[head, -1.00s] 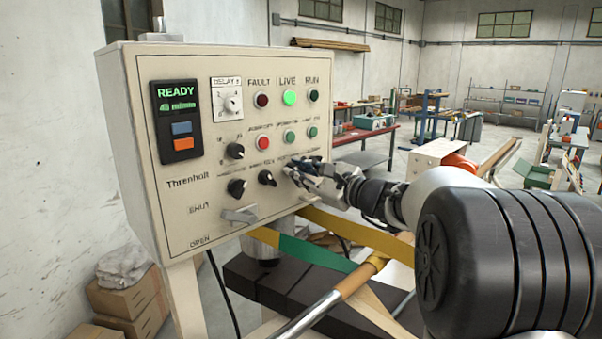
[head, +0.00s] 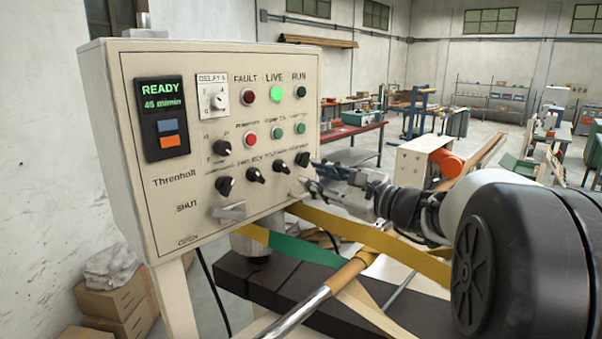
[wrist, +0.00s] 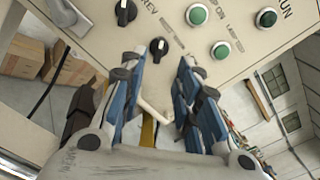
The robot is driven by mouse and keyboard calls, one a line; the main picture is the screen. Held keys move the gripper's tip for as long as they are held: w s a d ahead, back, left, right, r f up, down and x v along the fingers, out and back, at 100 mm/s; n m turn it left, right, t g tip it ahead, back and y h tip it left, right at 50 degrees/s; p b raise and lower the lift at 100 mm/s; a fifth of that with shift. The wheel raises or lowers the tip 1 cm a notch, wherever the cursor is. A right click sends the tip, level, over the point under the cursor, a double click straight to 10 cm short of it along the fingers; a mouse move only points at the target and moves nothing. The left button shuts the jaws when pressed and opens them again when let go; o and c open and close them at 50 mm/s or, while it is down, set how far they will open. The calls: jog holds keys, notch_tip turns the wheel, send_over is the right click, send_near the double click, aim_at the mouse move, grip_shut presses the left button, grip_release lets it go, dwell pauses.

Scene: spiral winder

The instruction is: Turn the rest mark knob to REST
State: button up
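The cream control panel (head: 150,215) carries a row of black knobs. These are a left knob (head: 225,185), a second knob (head: 255,174), a third knob (head: 281,167) and a rightmost knob (head: 302,159). Their labels are too blurred for me to tell which is the rest mark knob. My gripper (head: 310,178) is just right of and below the rightmost knob, apart from it as far as I can tell. In the wrist view my gripper (wrist: 161,66) is open, with two blue-grey fingers spread and no knob between them. Two black knobs show there, one (wrist: 158,48) just beyond the fingertips.
Above the knobs are red and green buttons, including a green button (head: 300,128). A grey lever (head: 229,212) sticks out at the lower left of the panel. A yellow band (head: 370,237) and a wooden-gripped bar (head: 352,272) run below my arm.

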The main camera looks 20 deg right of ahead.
jog(key=v, duration=0.2)
jog(key=shift+s+d, duration=0.15)
jog(key=shift+s, duration=0.2)
